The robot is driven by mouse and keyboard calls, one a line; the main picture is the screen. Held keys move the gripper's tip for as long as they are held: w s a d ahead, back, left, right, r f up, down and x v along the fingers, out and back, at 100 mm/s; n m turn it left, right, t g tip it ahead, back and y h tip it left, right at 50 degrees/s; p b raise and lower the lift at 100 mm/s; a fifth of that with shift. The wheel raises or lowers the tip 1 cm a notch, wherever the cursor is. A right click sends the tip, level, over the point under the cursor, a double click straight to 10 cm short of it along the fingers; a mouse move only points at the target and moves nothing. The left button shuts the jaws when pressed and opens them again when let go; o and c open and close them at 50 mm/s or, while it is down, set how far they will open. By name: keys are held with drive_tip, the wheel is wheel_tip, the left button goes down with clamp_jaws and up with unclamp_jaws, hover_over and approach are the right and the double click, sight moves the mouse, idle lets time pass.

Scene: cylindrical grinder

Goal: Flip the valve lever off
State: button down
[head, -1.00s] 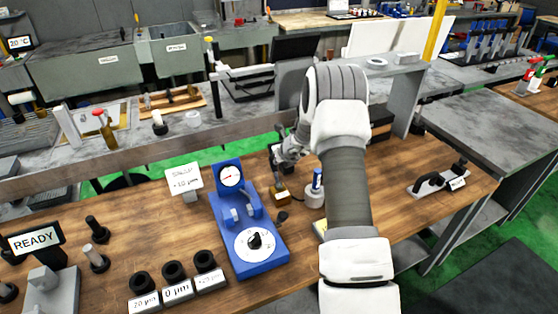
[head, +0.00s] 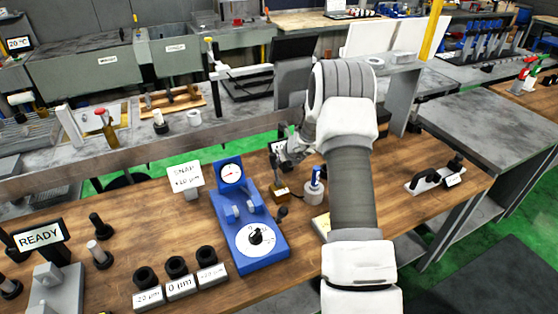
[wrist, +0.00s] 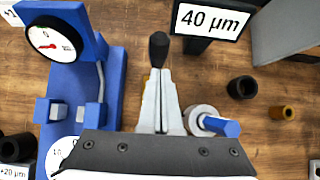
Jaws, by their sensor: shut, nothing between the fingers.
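In the wrist view the lever's black grip (wrist: 158,48) shows just beyond my fingertips; most of the brass body is hidden behind the fingers. My gripper (head: 285,164) is shut and empty, close to the lever. In the wrist view my gripper (wrist: 160,75) has its fingers together, pointing at the grip. I cannot tell whether they touch it.
The blue gauge stand (wrist: 85,90) is close on the left. A pale cylinder with a blue handle (head: 314,190) is close on the right. A 40 µm display (wrist: 211,20) stands behind. Dark and brass rings (wrist: 242,87) lie farther right.

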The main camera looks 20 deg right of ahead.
drive_tip(key=s+r+p, duration=0.2)
drive_tip(key=s+r, duration=0.1)
drive_tip(key=r, duration=0.6)
drive_tip(key=shift+s+r, duration=0.25)
drive_tip(key=shift+s, duration=0.15)
drive_tip(key=s+a+r+n+y+b, duration=0.1)
drive_tip(key=s+a+r+n+y, duration=0.1)
drive_tip(key=s+a+r+n, duration=0.55)
drive_tip(key=s+a+r+n+y+b, duration=0.1)
drive_tip(key=s+a+r+n, duration=0.4)
drive_tip(key=a+r+n, duration=0.45)
drive_tip(key=s+n+g+h+b, duration=0.2)
drive_tip(key=s+n+h, duration=0.1)
drive_tip(key=s+n, duration=1.5)
drive_tip(key=s, duration=0.7)
drive_tip(key=shift+s+a+r+n+b, duration=0.25)
drive_tip(key=shift+s+a+n+b, duration=0.05)
drive_tip(key=shift+s+a, duration=0.1)
